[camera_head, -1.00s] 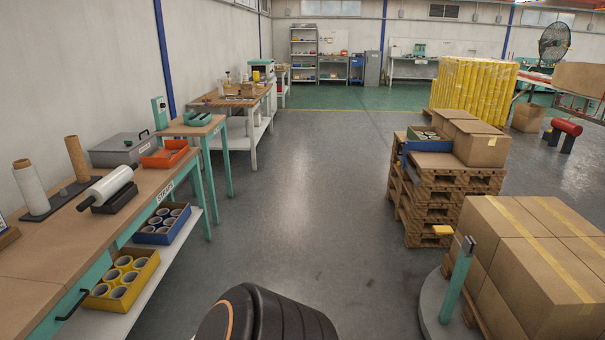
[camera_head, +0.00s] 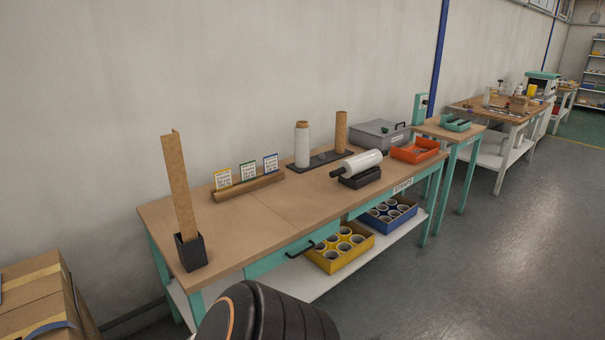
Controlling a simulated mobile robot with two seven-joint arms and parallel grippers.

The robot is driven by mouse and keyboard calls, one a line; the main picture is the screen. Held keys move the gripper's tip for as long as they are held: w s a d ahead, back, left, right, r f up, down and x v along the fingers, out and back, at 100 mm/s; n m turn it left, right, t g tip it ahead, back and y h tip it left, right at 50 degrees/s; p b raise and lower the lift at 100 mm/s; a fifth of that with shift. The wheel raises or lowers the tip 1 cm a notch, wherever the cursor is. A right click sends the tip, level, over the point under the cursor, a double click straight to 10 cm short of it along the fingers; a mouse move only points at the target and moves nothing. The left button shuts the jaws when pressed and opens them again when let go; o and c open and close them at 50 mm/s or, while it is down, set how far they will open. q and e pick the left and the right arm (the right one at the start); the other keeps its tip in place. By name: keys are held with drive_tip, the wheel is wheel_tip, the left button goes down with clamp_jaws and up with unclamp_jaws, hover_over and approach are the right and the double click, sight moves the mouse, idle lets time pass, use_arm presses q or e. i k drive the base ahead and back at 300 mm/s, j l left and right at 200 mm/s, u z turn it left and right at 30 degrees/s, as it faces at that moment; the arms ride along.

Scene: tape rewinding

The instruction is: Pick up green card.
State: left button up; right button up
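The green card (camera_head: 249,171) stands upright in a wooden holder (camera_head: 262,188) on the workbench, near the wall. It is the middle one of three cards. The yellow-edged card (camera_head: 223,179) is on its left and the blue-edged card (camera_head: 271,163) on its right. The writing on them is too small to read. Neither of my grippers shows in the head view. A dark rounded part of my own body fills the bottom middle.
The workbench (camera_head: 290,225) also carries a black pot with a tall cardboard piece (camera_head: 181,190), film rolls (camera_head: 302,145), a grey case (camera_head: 379,137) and an orange tray (camera_head: 415,150). Tape boxes (camera_head: 341,249) sit on its lower shelf. Cartons (camera_head: 30,290) stand at lower left. The floor at right is clear.

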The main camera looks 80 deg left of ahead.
sight(248, 169)
drive_tip(key=j+u, duration=0.1)
drive_tip(key=u, duration=3.85)
drive_tip(key=i+l+u, duration=0.1)
drive_tip(key=l+u, duration=1.15)
drive_tip(key=l, duration=0.5)
drive_tip(key=k+l, duration=0.1)
drive_tip(key=l, duration=0.35)
drive_tip(key=l+u, duration=0.1)
drive_tip(key=l, duration=0.4)
drive_tip(key=k+l, duration=0.15)
drive_tip(key=l, duration=0.3)
drive_tip(key=k+l, duration=0.1)
drive_tip(key=l, duration=0.35)
drive_tip(key=u, duration=0.05)
